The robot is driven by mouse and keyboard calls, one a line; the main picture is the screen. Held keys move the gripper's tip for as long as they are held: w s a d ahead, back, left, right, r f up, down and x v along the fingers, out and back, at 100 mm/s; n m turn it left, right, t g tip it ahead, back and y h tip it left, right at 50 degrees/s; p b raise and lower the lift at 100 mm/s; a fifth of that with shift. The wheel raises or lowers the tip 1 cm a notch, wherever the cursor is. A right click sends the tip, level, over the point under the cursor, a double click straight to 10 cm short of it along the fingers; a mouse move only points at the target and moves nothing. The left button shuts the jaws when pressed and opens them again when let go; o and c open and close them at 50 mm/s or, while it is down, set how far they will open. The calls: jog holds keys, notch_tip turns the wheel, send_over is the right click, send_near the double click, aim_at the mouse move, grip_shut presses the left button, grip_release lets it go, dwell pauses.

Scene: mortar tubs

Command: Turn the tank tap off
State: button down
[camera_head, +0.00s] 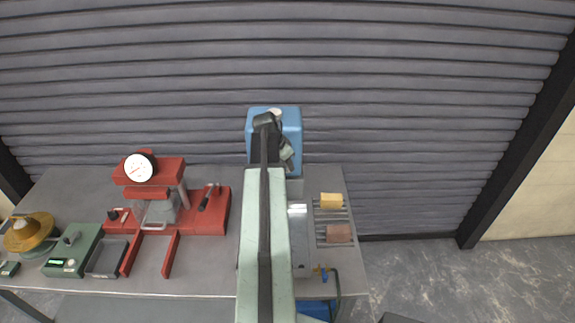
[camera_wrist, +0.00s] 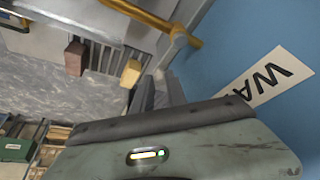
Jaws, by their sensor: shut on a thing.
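The blue tank (camera_head: 291,122) stands at the back edge of the bench, and my arm hides much of its front. In the wrist view its blue wall (camera_wrist: 235,50) fills the right side, with a white label starting "WA". The brass-yellow tank tap (camera_wrist: 150,12) shows at the top of the wrist view, its long part slanting down to the right. The exact contact is partly hidden by the fingers. In the head view my gripper (camera_head: 287,155) is small and dark.
A yellow sponge (camera_head: 331,200) and a brown block (camera_head: 339,233) lie on a rack right of a metal basin (camera_head: 300,240). A red press (camera_head: 150,190) and green scale (camera_head: 72,252) stand left.

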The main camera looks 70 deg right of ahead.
jog(key=shift+d+n, duration=0.3)
jog(key=shift+n, duration=0.3)
jog(key=shift+r, duration=0.1)
jog(key=c, duration=1.4)
grip_release()
jog(key=shift+d, duration=0.1)
jog(key=shift+o, duration=0.2)
jog(key=p+v, duration=0.7)
jog(key=shift+a+r, duration=0.3)
jog(key=shift+a, duration=0.05)
jog(key=shift+s, duration=0.1)
